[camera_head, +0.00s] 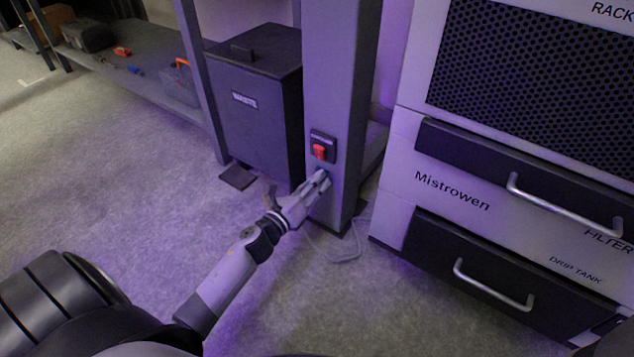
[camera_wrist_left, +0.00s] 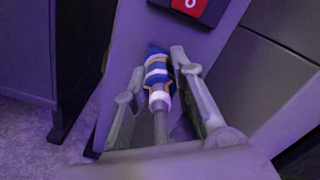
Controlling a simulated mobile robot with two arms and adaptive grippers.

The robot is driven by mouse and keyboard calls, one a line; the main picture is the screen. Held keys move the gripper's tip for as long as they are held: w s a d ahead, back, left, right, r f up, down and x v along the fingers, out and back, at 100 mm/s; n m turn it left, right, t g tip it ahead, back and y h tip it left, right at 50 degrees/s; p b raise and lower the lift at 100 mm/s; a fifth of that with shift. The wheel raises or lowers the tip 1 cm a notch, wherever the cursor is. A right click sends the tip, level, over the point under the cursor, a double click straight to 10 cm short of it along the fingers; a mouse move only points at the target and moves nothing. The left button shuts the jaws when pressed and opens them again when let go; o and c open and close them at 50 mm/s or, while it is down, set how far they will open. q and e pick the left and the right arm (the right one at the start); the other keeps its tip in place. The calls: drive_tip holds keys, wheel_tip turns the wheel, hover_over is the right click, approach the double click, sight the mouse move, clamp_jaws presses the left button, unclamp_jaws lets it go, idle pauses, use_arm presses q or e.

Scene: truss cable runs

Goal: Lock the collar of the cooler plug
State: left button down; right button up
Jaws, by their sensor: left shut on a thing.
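The cooler plug (camera_wrist_left: 157,75), blue with white and yellow bands, sits against the grey post (camera_head: 340,60), below a dark box with a red switch (camera_head: 320,151). A grey cable (camera_wrist_left: 161,126) runs from the plug back between my fingers. My left gripper (camera_head: 321,181) is at the post just under the switch, shut on the plug with a finger on either side of it. In the head view the gripper hides most of the plug. I cannot tell how the collar is turned. My right gripper is not in view.
A dark waste bin (camera_head: 258,125) stands left of the post. A cabinet with drawers and bar handles (camera_head: 565,212) stands to the right. The cable (camera_head: 345,252) lies looped on the floor by the post. The carpet (camera_head: 130,190) at left is clear.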

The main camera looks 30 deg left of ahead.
use_arm(q)
drive_tip(key=shift+w+r, duration=0.1)
drive_tip(key=c, duration=1.3)
unclamp_jaws()
